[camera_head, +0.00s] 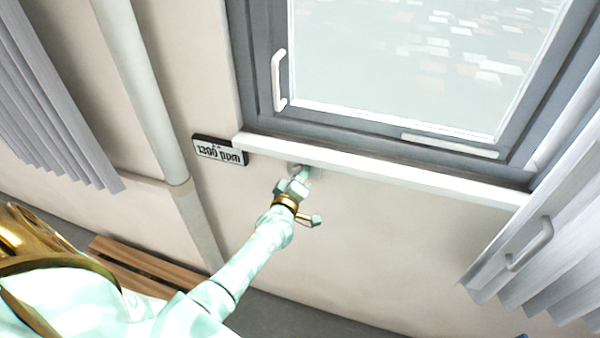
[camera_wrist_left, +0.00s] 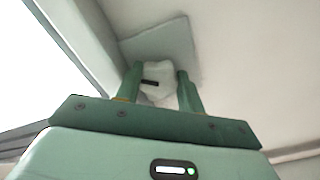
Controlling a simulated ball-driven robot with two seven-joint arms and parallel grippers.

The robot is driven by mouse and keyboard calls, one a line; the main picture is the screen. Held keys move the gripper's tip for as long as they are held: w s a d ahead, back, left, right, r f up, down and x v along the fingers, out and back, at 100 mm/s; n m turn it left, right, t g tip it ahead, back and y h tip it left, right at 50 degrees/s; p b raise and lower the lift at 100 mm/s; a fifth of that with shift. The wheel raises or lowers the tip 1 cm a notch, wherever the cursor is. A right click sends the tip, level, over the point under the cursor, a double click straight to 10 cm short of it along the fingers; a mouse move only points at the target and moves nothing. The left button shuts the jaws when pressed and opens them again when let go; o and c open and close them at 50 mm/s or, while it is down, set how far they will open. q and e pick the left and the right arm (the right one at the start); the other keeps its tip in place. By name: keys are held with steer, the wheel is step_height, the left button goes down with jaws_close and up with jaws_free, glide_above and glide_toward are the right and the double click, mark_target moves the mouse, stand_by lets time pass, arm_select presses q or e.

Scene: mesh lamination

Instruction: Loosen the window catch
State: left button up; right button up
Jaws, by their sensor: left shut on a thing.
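The window (camera_head: 430,50) has a grey frame with a white upright handle (camera_head: 279,80) on its left side. My left gripper (camera_head: 297,182) is below the white sill, at the wall, apart from that handle. In the left wrist view its two fingers stand on either side of a small white knob (camera_wrist_left: 157,72) with a dark slot mark, and are shut on it. The knob sits on a pale grey plate (camera_wrist_left: 172,38) on the wall. Whether this knob is the window catch I cannot tell. My right gripper is not in view.
The white sill (camera_head: 380,172) runs just above my left gripper. A "1200 ppm" sign (camera_head: 219,150) is on the wall to its left, beside a pipe (camera_head: 145,90). Blinds hang at both sides; a white handle (camera_head: 530,245) shows at right. A wooden bench (camera_head: 145,262) is low at left.

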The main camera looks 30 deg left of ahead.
arm_select(q)
steer(key=shift+n, duration=3.3)
steer(key=o, duration=1)
steer(key=shift+w+r, duration=0.1)
steer(key=shift+r, duration=0.15)
